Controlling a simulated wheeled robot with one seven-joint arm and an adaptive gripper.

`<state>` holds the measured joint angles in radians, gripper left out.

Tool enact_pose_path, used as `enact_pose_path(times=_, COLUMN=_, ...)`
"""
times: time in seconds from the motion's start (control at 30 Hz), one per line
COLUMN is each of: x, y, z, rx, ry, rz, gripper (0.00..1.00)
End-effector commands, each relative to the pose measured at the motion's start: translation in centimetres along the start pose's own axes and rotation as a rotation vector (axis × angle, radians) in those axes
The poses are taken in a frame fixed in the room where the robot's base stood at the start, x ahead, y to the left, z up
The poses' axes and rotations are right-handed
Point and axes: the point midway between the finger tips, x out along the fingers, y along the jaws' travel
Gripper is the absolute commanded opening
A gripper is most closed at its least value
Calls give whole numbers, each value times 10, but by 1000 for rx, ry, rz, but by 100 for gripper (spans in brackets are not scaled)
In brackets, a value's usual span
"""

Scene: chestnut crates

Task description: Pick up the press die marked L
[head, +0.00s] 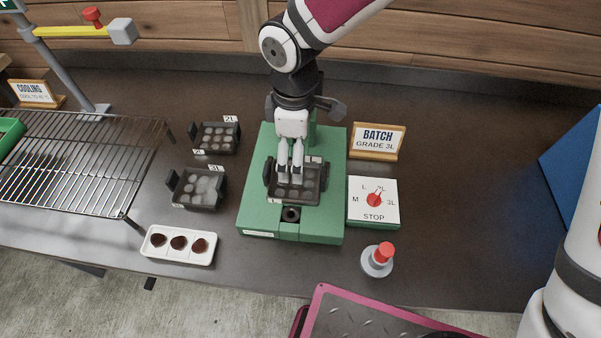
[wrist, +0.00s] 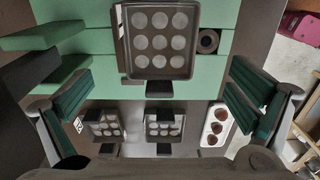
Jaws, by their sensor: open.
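In the wrist view this die (wrist: 126,55) shows rows of round pale cavities and a black handle tab. My gripper (head: 290,178) points down over the die in the head view. Two other dies stand to the left of the press, one tagged 2L (head: 216,138) and one tagged 3L (head: 198,190).
A white tray (head: 179,259) with three brown chestnuts is at the front left. A wire rack (head: 75,155) is at the far left. Right of the press are a BATCH GRADE 3L sign (head: 377,141), a dial box (head: 374,216) and a red button (head: 384,251).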

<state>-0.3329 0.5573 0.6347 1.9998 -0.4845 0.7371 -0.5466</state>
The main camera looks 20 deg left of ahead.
Motion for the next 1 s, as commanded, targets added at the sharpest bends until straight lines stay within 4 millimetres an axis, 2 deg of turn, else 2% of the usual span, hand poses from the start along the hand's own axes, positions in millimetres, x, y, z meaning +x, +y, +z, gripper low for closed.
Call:
enact_pose_path(times=0.03, x=12, y=-1, z=0, rx=-1, ry=-2, rz=-5, gripper=100)
enact_pose_path(times=0.2, x=37, y=0, z=0, rx=1, ry=-1, rz=-2, gripper=100)
enact_pose_path(times=0.47, x=55, y=-1, z=0, rx=2, ry=0, rz=-2, gripper=100)
enact_pose_path(times=0.7, x=88, y=0, z=1, rx=1, ry=-1, rz=-2, gripper=100)
enact_pose_path(times=0.83, x=99, y=1, z=2, rx=3, ry=-1, rz=-1, gripper=100)
enact_pose_path(times=1.0, x=100, y=1, z=2, rx=3, ry=0, rz=1, gripper=100)
